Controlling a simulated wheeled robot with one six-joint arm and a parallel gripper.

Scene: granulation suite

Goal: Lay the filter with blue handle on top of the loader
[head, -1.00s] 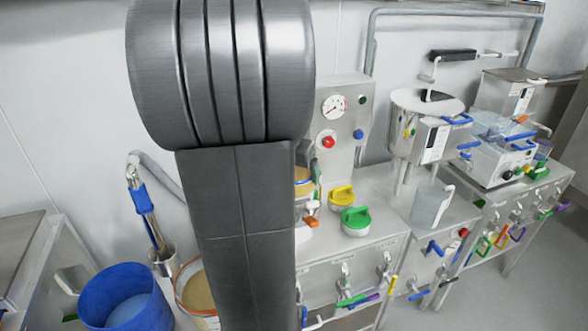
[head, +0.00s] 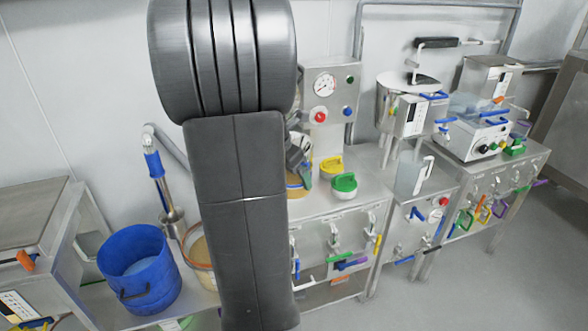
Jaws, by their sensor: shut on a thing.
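My gripper (head: 300,152) shows only in part, just right of my dark arm link and in front of the gauge panel. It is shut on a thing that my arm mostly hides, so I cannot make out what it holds. A tan round thing with a bit of blue (head: 294,187) shows below it, cut off by my arm; I cannot tell if it is the filter. No filter with a blue handle is clearly seen. A steel hopper unit with a blue handle (head: 405,112) stands right of the gauge panel; I cannot tell if it is the loader.
Yellow-lidded (head: 332,167) and green-lidded (head: 344,186) pots stand on the steel bench right of my arm. A clear jug (head: 410,175) stands further right. A blue bucket (head: 138,265) is at the lower left. The floor at the right is free.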

